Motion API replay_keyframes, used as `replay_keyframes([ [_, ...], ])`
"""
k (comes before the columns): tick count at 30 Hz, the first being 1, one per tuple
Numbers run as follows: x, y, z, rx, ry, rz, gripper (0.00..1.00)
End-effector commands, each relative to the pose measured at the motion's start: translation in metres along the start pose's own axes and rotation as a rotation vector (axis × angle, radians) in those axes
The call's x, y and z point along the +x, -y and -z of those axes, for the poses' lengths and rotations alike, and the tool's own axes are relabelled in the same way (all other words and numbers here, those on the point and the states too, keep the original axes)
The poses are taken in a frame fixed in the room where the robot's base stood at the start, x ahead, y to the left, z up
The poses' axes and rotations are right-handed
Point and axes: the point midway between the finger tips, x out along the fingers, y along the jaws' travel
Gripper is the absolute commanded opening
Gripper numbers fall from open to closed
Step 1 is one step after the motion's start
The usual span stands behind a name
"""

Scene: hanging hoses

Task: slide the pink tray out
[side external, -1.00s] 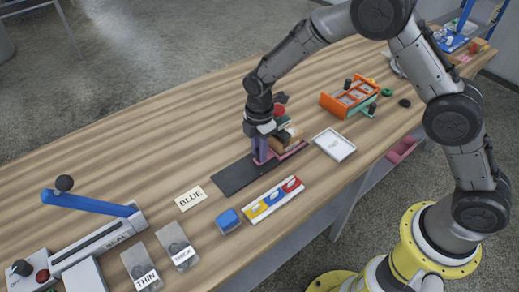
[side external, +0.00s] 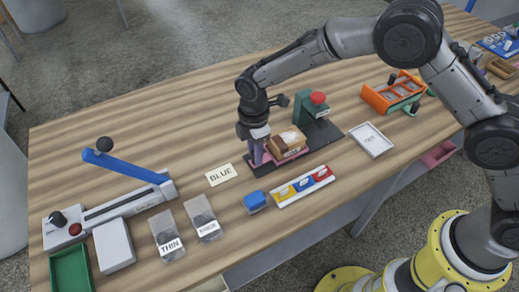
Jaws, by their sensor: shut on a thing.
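The pink tray (side external: 291,159) lies on the left part of a dark base plate (side external: 322,135), with a brown block with a pale top (side external: 288,142) on it. My gripper (side external: 257,157) points down at the tray's left end, its purple fingers shut on it. The finger contact is small and partly hidden by the gripper. A green press with a red knob (side external: 317,98) stands at the right end of the plate, clear of the tray.
A white card tray (side external: 371,140) lies right of the plate. A sealer with a blue lever (side external: 130,167) stands left. Bare wood lies left of my gripper.

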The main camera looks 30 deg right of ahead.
Motion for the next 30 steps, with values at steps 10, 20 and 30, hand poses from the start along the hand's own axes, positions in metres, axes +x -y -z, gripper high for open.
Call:
replay_keyframes([
  [10,-0.001,0.0,0.005,-0.002,-0.009,-0.006,0.58],
  [20,-0.01,-0.001,0.004,-0.002,-0.008,-0.007,0.58],
  [30,-0.077,-0.001,0.004,-0.002,-0.01,-0.009,0.58],
])
